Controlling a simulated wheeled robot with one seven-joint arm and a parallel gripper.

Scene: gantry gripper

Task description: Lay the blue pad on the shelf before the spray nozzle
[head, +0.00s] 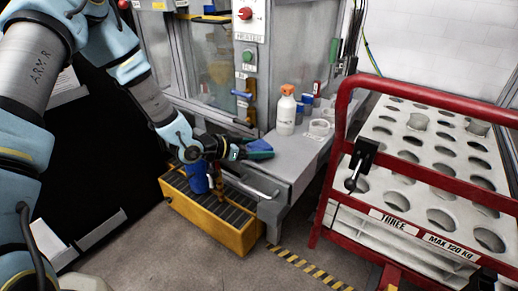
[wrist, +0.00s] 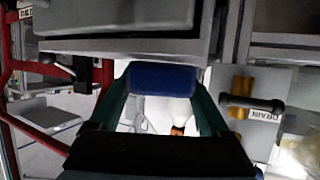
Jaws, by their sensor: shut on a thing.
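The blue pad (head: 260,146) is at the left end of the grey shelf (head: 284,158) in the head view. My gripper (head: 245,153) is shut on it, and whether the pad touches the shelf is unclear. In the wrist view the pad (wrist: 161,79) sits between the two green fingers of my gripper (wrist: 160,85). The white spray bottle with its orange spray nozzle (head: 287,90) stands upright on the shelf, right of the pad and apart from it. The orange nozzle also shows in the wrist view (wrist: 177,131), beyond the pad.
A red-railed cart (head: 334,165) with a holed white top is at the right. A yellow grated bin (head: 222,228) is below my gripper. The shelf's front strip looks clear.

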